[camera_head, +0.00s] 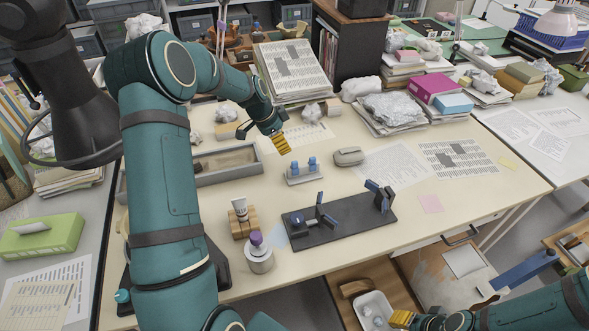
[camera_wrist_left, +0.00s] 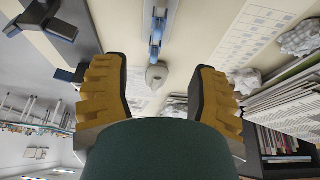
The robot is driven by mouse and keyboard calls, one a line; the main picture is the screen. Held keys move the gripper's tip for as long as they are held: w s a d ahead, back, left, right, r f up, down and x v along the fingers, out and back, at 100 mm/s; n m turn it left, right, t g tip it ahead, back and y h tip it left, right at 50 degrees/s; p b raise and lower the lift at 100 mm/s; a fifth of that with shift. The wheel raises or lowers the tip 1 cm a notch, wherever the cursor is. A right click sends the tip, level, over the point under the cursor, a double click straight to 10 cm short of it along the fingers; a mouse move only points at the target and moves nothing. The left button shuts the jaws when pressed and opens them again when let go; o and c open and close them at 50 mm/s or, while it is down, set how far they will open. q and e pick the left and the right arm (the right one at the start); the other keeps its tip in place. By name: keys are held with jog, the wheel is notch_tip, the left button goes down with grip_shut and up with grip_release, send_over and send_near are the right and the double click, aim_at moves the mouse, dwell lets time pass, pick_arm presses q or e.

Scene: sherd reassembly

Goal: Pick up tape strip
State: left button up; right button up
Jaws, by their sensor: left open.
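My left gripper (camera_head: 281,143) hangs above the middle of the table, behind a small grey holder (camera_head: 304,177) with two blue upright pieces (camera_head: 312,163). I cannot tell whether tape strips are on this holder. In the left wrist view my left gripper (camera_wrist_left: 160,72) has its yellow fingers wide apart, with nothing between them. The holder (camera_wrist_left: 160,12) and a blue piece (camera_wrist_left: 155,50) show beyond the fingers, near a rounded grey object (camera_wrist_left: 156,76). My right gripper (camera_head: 403,318) is at the bottom right near a white tray (camera_head: 362,302); its opening is unclear.
A dark stand (camera_head: 345,228) with blue clamps is on the table in front of the holder. A purple-topped jar (camera_head: 258,255) and a tube in a wooden block (camera_head: 241,220) stand left of it. A grey tray (camera_head: 228,175) lies left. Papers and stacked books crowd the back.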

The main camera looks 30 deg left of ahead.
aim_at(296, 167)
pick_arm(q)
jog(key=b+x, duration=0.1)
jog(key=x, duration=0.7)
jog(key=shift+w+f, duration=0.1)
jog(key=shift+f, duration=0.25)
jog(key=x, duration=0.4)
jog(key=shift+s+d+f+b, duration=0.1)
jog(key=shift+s+f+b, duration=0.15)
jog(key=shift+s+b, duration=0.1)
jog(key=shift+w+d+f, duration=0.1)
jog(key=shift+w+f, duration=0.1)
jog(key=shift+f, duration=0.25)
jog(key=shift+o, duration=0.2)
jog(key=c, duration=0.9)
